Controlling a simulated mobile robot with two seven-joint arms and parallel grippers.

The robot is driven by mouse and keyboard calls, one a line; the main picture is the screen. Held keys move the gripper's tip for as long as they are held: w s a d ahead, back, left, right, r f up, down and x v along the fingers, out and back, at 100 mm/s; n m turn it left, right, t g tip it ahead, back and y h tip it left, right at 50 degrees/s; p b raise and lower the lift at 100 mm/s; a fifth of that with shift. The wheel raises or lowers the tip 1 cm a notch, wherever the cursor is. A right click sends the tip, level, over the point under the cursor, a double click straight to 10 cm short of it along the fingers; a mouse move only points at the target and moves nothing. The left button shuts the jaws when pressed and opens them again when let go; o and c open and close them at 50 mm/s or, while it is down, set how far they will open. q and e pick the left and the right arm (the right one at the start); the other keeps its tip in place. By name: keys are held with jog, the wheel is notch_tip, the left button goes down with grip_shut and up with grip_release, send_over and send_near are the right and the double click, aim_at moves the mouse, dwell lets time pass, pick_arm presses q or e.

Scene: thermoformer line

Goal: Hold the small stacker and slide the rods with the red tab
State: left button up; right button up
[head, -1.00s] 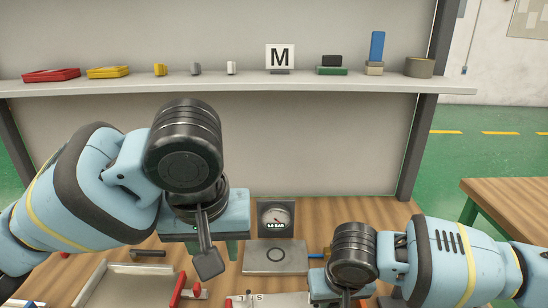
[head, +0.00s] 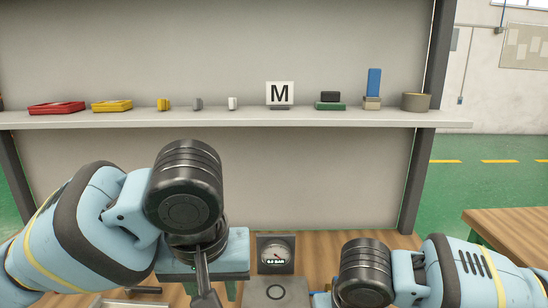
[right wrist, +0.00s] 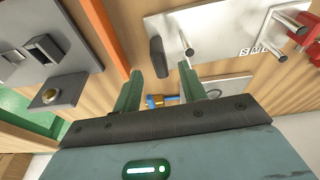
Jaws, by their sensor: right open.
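In the right wrist view a pale plate (right wrist: 222,28) with steel rods (right wrist: 186,42) and partly readable lettering lies beyond my right gripper. A red part (right wrist: 305,32) sits at its right edge. I cannot tell for sure that this is the small stacker with its red tab. My right gripper (right wrist: 158,75) is open, its green fingers apart, with a dark rounded bar (right wrist: 157,58) beyond the gap. In the head view the right fingers are out of frame. My left gripper (head: 213,288) points down over the table at the bottom, and its fingertips are cut off or hidden.
A pressure gauge (head: 275,254) stands behind a grey plate with a ring (head: 262,293). A blue and brass fitting (right wrist: 160,101) shows between the right fingers. A grey block with a brass button (right wrist: 48,96) is at left. A shelf (head: 240,118) with small items spans the back.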

jog(key=v, duration=0.7)
pick_arm(q)
notch_tip(320, 180, up, 16)
jog(key=s+t+p, duration=0.2)
jog(key=p, duration=0.5)
jog(key=shift+p, duration=0.35)
pick_arm(e)
jog(key=w+v, duration=0.2)
jog(key=v, duration=0.5)
jog(key=shift+r, duration=0.55)
pick_arm(q)
jog(key=shift+f, duration=0.1)
pick_arm(e)
jog(key=shift+s, duration=0.15)
